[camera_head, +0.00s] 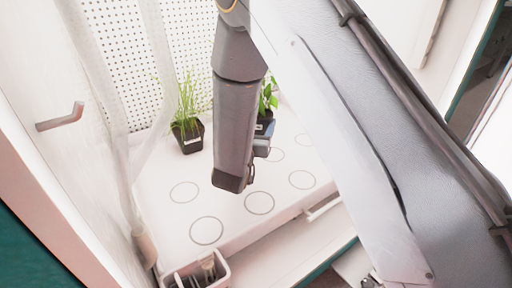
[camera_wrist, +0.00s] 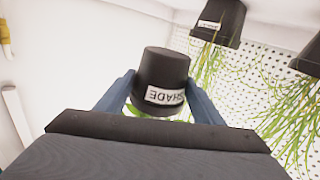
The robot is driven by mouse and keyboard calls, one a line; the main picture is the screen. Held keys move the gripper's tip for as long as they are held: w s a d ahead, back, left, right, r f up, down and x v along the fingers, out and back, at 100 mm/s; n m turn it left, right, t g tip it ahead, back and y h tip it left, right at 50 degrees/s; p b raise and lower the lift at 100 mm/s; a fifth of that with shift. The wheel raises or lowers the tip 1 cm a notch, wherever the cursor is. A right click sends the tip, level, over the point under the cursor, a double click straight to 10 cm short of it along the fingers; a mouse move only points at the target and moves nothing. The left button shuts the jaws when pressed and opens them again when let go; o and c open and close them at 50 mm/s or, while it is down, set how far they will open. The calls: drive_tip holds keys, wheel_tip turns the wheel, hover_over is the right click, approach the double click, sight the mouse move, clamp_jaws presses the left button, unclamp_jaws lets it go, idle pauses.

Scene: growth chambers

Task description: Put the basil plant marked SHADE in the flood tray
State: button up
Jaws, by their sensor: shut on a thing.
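A black pot (camera_wrist: 163,68) with a white label reading SHADE, upside down in the wrist view, sits between the two blue fingers of my gripper (camera_wrist: 160,92). A little green foliage shows below the pot's rim. In the head view a broad-leaved green plant (camera_head: 268,97) in a dark pot shows just behind my gripper (camera_head: 262,148), partly hidden by my arm. My gripper is shut on this pot. I cannot tell whether the pot touches the white surface. I cannot pick out a flood tray for certain.
A grassy plant in a black pot (camera_head: 187,137) stands at the back left. The wrist view shows two grassy pots near the perforated wall (camera_wrist: 275,62). The white surface (camera_head: 225,207) has several empty ring marks. A divided container (camera_head: 222,270) stands at the front.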

wheel_tip(320, 180, down, 7)
drive_tip(key=b, duration=0.3)
drive_tip(key=shift+r, duration=0.15)
drive_tip(key=shift+f, duration=0.5)
drive_tip(key=o, duration=1.2)
drive_tip(key=shift+s+f, duration=0.1)
drive_tip(key=shift+f, duration=0.1)
drive_tip(key=shift+o, duration=0.2)
